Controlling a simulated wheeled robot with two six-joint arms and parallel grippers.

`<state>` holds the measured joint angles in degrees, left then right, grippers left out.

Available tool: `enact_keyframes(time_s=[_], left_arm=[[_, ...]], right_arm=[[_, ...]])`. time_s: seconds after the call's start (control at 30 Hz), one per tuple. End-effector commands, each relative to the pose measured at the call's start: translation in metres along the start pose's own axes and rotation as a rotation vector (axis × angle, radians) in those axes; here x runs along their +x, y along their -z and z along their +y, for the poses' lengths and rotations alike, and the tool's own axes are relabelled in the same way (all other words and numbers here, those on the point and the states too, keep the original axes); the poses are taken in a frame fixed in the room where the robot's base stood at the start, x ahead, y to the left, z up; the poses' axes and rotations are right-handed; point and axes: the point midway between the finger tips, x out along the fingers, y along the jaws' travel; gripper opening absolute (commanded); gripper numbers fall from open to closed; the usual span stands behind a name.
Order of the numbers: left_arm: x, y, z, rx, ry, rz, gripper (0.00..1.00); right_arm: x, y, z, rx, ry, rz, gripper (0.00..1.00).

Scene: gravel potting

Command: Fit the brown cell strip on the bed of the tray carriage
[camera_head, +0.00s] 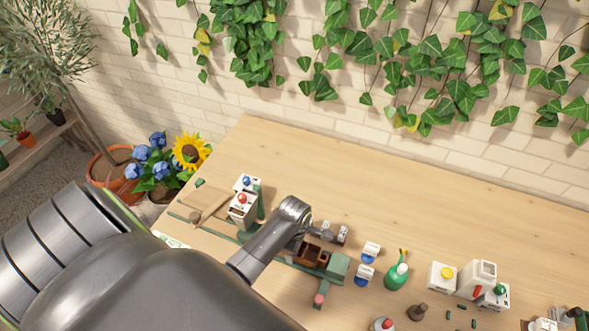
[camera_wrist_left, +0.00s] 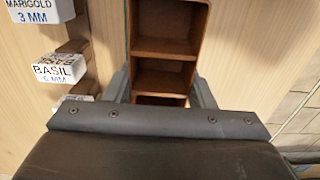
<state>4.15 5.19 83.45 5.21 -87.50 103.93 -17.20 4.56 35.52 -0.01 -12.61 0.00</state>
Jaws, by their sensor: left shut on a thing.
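The brown cell strip (camera_wrist_left: 165,48) is an open box with square compartments in a row. In the left wrist view it runs up between the two fingers of my left gripper (camera_wrist_left: 162,92), which is shut on it. In the head view the strip (camera_head: 310,254) shows just below my left gripper (camera_head: 322,236), beside a green block (camera_head: 338,266) that appears to be part of the tray carriage. My arm hides much of the carriage, and I cannot tell whether the strip touches its bed. My right gripper is not in view.
Blue-and-white labelled blocks (camera_head: 371,250) stand right of the strip; the wrist view shows a BASIL label (camera_wrist_left: 60,70). A green spray bottle (camera_head: 396,275) and white cartons (camera_head: 441,276) stand farther right. A red-topped carton (camera_head: 242,208) is at left. The table's back is clear.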

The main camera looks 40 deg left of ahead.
Motion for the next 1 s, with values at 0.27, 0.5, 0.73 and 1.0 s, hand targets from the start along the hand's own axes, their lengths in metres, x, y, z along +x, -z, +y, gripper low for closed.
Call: enact_keyframes(time_s=[0.27, 0.5, 0.73, 1.0], left_arm=[[-0.0005, -0.0002, 0.0004, 0.0, -0.001, 0.0, 0.33], [-0.001, -0.0002, 0.0003, 0.0, 0.0, 0.0, 0.33], [0.0009, -0.0002, 0.0003, 0.0, 0.0, 0.0, 0.33], [0.0014, -0.0002, 0.0004, 0.0, -0.001, 0.0, 0.33]], right_arm=[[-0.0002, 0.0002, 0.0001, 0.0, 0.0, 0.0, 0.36], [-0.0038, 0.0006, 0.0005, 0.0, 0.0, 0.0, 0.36], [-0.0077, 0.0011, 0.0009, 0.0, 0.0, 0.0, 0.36], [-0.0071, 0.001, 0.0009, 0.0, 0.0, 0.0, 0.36]])
